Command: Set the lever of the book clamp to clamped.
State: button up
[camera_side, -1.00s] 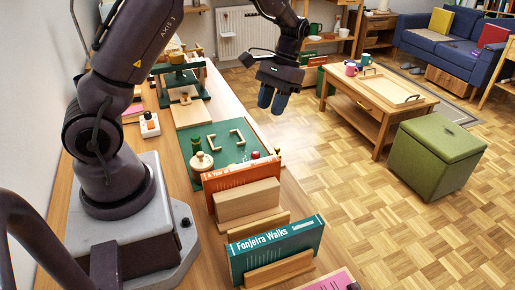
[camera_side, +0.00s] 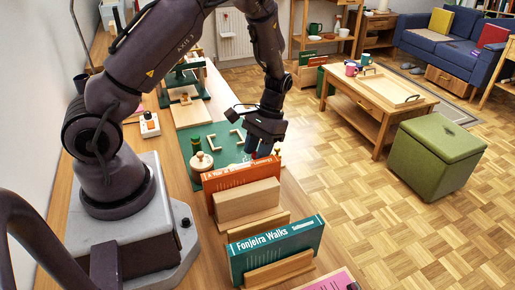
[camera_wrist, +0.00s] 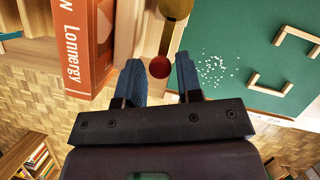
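The lever of the book clamp shows in the wrist view as a brass-coloured rod ending in a red ball knob (camera_wrist: 160,67). My gripper (camera_wrist: 159,62) is open, with one blue finger on each side of the knob; I cannot tell whether either touches it. The light wooden clamp part (camera_wrist: 133,30) stands beside the orange book (camera_wrist: 85,45). In the side view my gripper (camera_side: 262,152) is low just behind the orange book (camera_side: 240,172), and its fingers and body hide most of the lever.
A green mat (camera_side: 222,140) with light wooden corner pieces lies behind the books. A teal book (camera_side: 275,250) stands in wooden supports at the front.

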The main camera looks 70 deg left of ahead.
grip_shut()
jog(key=shift+a, duration=0.15)
jog(key=n, duration=0.1)
jog(key=a+n, duration=0.1)
jog(key=shift+s+a+n+t+h, duration=0.15)
jog(key=shift+n+t+h, duration=0.15)
jog(key=shift+n+h, duration=0.1)
jog(key=s+a+n+t+h, duration=0.1)
jog(key=s+a+n+t, duration=0.3)
jog(key=n, duration=0.8)
jog(key=shift+s+a+h, duration=0.25)
jog(key=shift+s+h, duration=0.1)
jog(key=shift+h, duration=0.05)
jog(key=shift+n, duration=0.3)
